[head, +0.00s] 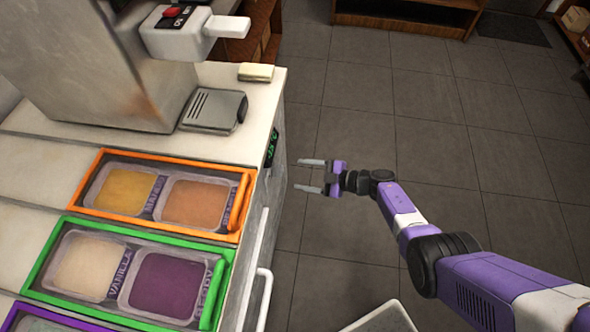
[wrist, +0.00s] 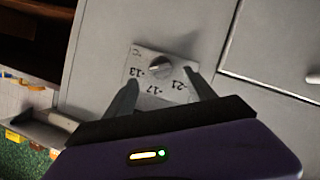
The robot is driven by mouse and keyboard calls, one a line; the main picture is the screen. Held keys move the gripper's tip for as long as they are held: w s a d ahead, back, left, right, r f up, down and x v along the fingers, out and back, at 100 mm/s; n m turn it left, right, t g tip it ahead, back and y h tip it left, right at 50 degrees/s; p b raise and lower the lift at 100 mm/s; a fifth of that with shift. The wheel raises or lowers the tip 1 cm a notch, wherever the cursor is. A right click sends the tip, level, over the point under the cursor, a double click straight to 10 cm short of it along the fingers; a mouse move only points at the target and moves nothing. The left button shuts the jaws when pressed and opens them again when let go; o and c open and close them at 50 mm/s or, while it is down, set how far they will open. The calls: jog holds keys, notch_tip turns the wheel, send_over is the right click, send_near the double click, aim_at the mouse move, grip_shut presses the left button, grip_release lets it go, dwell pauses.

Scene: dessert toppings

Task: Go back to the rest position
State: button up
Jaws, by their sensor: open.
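My gripper (head: 312,175) is open and empty, held over the floor just right of the counter's front edge in the head view. Its two fingers point left toward the cabinet front and are apart from it. In the wrist view, my gripper (wrist: 165,90) shows two spread fingers with nothing between them. Beyond them is a pale plate with a round knob (wrist: 160,67) and printed numbers on the cabinet front.
An orange-framed topping tray (head: 100,205) and a green-framed one (head: 45,275) sit on the counter (head: 265,100). A machine (head: 90,60) stands at the back left. A white bin-like edge (head: 385,318) shows at the bottom. The tiled floor (head: 400,115) ahead is clear.

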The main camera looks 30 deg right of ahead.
jog(key=shift+s+d, duration=0.15)
jog(key=shift+s, duration=0.05)
dwell(0.5)
